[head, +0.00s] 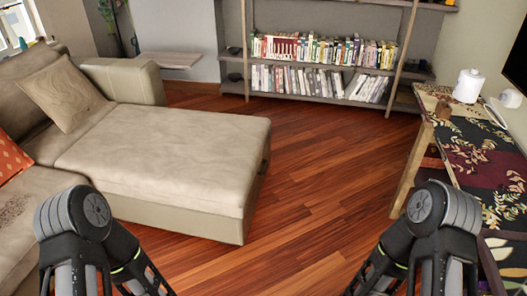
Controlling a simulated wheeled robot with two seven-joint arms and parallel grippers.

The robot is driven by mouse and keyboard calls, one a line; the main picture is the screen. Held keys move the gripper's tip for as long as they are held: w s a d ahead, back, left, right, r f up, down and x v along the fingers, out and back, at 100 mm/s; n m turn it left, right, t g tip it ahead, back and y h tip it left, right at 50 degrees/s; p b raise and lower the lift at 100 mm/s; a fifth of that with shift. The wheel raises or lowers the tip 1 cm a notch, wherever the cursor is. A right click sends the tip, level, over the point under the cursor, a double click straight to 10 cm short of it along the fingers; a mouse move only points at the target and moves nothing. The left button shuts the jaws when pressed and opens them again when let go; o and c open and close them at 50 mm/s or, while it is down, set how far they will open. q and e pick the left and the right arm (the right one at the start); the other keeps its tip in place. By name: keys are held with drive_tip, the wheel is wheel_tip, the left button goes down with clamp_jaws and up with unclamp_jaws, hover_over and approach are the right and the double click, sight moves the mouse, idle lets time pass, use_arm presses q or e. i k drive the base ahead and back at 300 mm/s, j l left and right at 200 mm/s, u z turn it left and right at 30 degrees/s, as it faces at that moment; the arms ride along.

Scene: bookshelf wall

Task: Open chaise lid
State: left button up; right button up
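The beige chaise (170,190) of the sofa stands left of centre. Its cushioned top, the lid (175,150), lies flat on the base and appears closed. A small dark spot (264,166) shows on its right side. My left arm comes in at the lower left in front of the sofa, and my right arm at the lower right, near the desk. Both arms point down past the bottom edge, and neither gripper's fingertips show. Neither arm visibly touches the chaise.
A patterned desk (470,165) stands on the right with a white container (468,86) on it. A bookshelf (320,72) lines the back wall. A beige pillow (60,92) and an orange pillow (10,157) rest on the sofa. The wooden floor (325,170) between chaise and desk is clear.

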sight(239, 213)
drive_tip(key=i+l, duration=0.1)
drive_tip(key=l, duration=0.15)
drive_tip(key=i+l+z, duration=0.1)
drive_tip(key=i+l, duration=0.25)
drive_tip(key=i+l+z, duration=0.15)
drive_tip(key=i+l, duration=0.15)
drive_tip(key=i, duration=0.3)
drive_tip(key=i+l+z, duration=0.1)
drive_tip(key=i+l, duration=0.15)
drive_tip(key=i, duration=0.25)
drive_tip(key=i+l+z, duration=0.15)
drive_tip(key=i, duration=0.35)
drive_tip(key=l, duration=0.1)
